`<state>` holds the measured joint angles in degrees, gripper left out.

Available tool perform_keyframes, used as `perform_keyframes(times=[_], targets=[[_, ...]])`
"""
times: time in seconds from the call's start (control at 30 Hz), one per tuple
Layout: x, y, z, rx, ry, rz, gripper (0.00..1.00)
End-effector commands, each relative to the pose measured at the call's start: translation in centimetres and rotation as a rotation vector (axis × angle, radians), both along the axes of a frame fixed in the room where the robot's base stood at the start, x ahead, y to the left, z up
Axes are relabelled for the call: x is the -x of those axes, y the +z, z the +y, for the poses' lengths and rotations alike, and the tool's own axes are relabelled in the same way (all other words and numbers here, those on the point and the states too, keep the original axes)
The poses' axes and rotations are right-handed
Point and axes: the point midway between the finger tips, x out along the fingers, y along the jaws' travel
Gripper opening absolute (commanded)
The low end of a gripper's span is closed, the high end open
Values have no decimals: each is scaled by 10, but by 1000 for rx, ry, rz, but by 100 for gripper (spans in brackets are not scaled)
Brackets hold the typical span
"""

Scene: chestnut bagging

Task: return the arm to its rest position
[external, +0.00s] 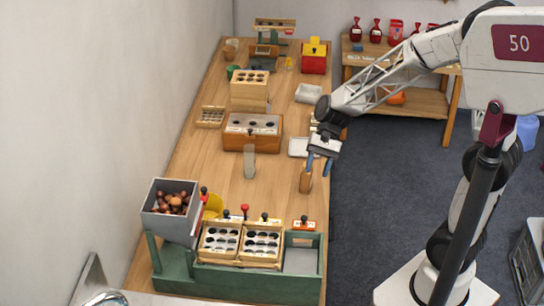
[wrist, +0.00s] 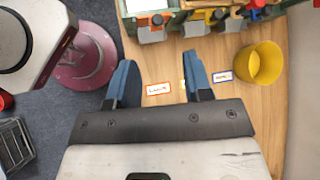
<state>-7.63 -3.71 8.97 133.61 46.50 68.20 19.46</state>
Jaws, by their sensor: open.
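My gripper (external: 321,163) hangs above the right edge of the wooden table (external: 217,172), with its blue fingers pointing down. In the wrist view the two blue fingers (wrist: 160,82) stand apart with nothing between them, so it is open and empty. Beyond the fingers in the wrist view are the table top and small labelled cards, an orange-edged one (wrist: 159,89) and a blue-edged one (wrist: 223,76). My arm reaches in from the right side of the external view.
A grey hopper of chestnuts (external: 171,210) stands on a green frame (external: 240,281) at the table's near end, beside wooden trays (external: 241,240). A yellow cup (wrist: 259,64) stands near them. A wooden block with cups (external: 252,131) stands mid-table. Red bags (external: 376,31) stand on a back shelf.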

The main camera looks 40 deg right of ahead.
Motion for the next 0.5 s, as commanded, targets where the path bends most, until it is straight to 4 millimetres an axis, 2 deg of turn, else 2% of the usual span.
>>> perform_keyframes(times=[0.5], targets=[[55, 45, -70, 194, 208, -324, 46]])
